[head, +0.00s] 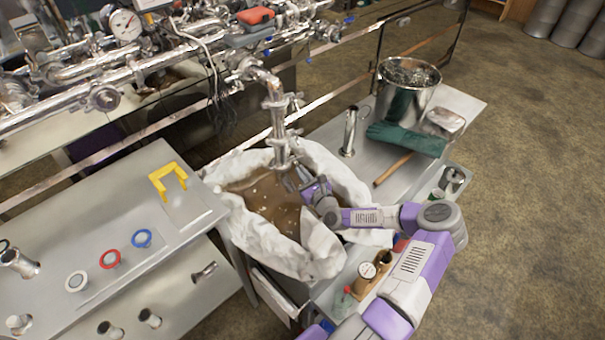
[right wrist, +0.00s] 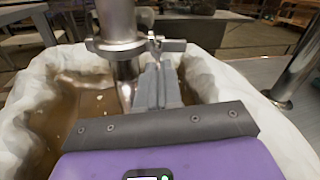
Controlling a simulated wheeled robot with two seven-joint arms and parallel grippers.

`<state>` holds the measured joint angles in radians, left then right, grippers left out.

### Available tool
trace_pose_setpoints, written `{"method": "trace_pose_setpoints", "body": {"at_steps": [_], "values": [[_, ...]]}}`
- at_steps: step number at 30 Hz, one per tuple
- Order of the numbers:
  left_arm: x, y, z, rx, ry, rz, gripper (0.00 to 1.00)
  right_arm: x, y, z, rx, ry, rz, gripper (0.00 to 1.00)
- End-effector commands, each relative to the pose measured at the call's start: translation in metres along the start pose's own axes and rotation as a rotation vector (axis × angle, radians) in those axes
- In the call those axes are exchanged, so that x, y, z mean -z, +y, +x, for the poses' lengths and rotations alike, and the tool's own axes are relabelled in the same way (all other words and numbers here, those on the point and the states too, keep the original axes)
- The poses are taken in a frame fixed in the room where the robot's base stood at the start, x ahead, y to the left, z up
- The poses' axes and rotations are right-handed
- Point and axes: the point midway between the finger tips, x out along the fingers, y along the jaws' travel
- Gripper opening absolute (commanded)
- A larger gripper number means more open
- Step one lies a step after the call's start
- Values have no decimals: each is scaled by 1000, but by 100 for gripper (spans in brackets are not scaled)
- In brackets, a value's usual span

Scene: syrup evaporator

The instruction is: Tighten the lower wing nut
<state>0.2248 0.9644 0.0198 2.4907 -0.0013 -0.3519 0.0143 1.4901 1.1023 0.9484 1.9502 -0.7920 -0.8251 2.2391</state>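A metal pipe (head: 281,150) hangs upright over the pan of brown liquid (head: 270,200), with clamp joints along it. In the right wrist view, a clamp (right wrist: 118,45) circles the pipe, and its wing nut (right wrist: 157,43) sticks out on the right side. My right gripper (head: 294,180) is beside the pipe's lower end, above the liquid. In the wrist view, its two grey fingers (right wrist: 158,75) lie close together and point towards the wing nut. Whether they touch it or have a gap between them is unclear. My left gripper is not in view.
A crumpled white lining (head: 240,228) surrounds the liquid. An upright metal tube (head: 349,130), green gloves (head: 405,139) and a steel bucket (head: 407,95) stand or lie on the right-hand bench.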

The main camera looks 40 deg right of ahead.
Motion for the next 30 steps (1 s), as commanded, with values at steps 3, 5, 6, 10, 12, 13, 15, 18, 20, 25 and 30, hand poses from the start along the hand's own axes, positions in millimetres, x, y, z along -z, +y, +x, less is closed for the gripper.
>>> {"method": "trace_pose_setpoints", "body": {"at_steps": [3,5,6,10,12,13,15,18,20,25,30], "values": [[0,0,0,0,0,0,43,-3,0,1,0,-7,-2,0],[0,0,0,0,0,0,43,-3,0,1,0,-7,-2,0],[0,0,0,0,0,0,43,-3,0,1,0,-7,-2,0],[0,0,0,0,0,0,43,-3,0,1,0,-7,-3,25],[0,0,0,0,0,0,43,-2,0,1,0,-5,-3,31],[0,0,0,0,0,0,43,-2,0,1,0,-5,-3,31],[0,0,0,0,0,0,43,-2,0,1,0,-4,-2,31],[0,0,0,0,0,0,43,-2,0,0,0,-3,-2,31],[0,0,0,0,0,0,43,-1,0,0,0,-3,-6,31],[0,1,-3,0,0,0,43,-3,-2,1,-1,-2,-98,31],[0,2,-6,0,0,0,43,-5,-6,1,-3,-4,-352,31]]}}
